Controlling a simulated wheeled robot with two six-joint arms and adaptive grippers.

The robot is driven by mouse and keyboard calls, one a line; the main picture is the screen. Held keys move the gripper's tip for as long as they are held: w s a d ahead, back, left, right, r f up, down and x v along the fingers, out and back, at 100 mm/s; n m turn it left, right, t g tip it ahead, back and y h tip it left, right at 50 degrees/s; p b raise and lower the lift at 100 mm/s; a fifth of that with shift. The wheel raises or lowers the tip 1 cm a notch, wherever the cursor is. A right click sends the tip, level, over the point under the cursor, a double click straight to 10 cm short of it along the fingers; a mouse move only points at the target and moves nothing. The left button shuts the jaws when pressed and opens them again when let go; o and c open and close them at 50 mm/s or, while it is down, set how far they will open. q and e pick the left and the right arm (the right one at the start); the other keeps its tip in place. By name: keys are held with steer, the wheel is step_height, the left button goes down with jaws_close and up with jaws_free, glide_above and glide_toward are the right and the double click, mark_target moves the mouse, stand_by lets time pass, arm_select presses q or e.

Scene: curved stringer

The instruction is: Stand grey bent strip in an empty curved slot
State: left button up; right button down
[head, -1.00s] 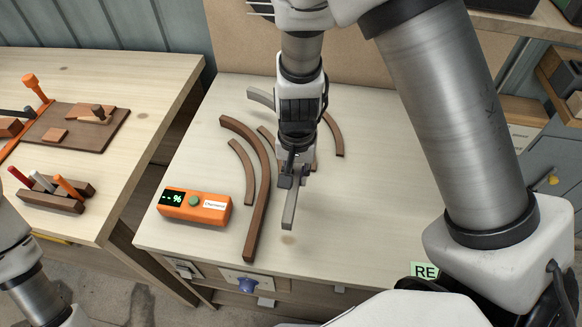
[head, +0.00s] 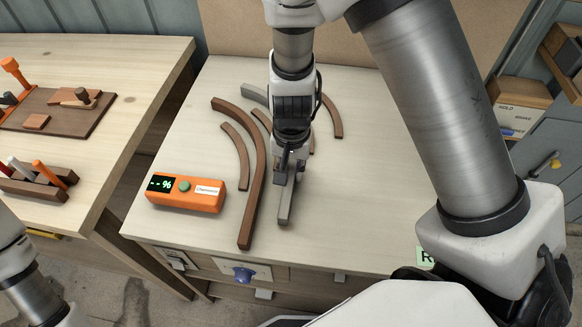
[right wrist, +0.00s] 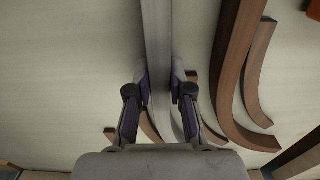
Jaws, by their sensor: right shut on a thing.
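My right gripper (head: 287,175) points down over the pale bench and is shut on the grey bent strip (head: 285,207). The strip's near end sticks out toward the front; a grey end also shows behind the gripper. In the right wrist view the strip (right wrist: 157,35) runs between both fingertips (right wrist: 159,88). Brown curved rails lie left of the gripper: a long one (head: 257,170) and a short one (head: 238,160). Another brown curved piece (head: 331,115) shows to the right. Parts behind the gripper are hidden, and I cannot tell the strip's height above the bench. My left gripper is out of view.
An orange box with a display (head: 186,193) stands left of the long rail. A side table (head: 110,165) at left bears tools and a wooden holder (head: 35,185). The bench top (head: 360,200) is clear to the right. A board (head: 380,35) closes the back.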

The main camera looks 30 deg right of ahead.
steer(key=shift+f, duration=0.25)
steer(key=c, duration=1)
jaws_free()
steer(key=shift+r, duration=0.1)
step_height(320, 180, up, 12)
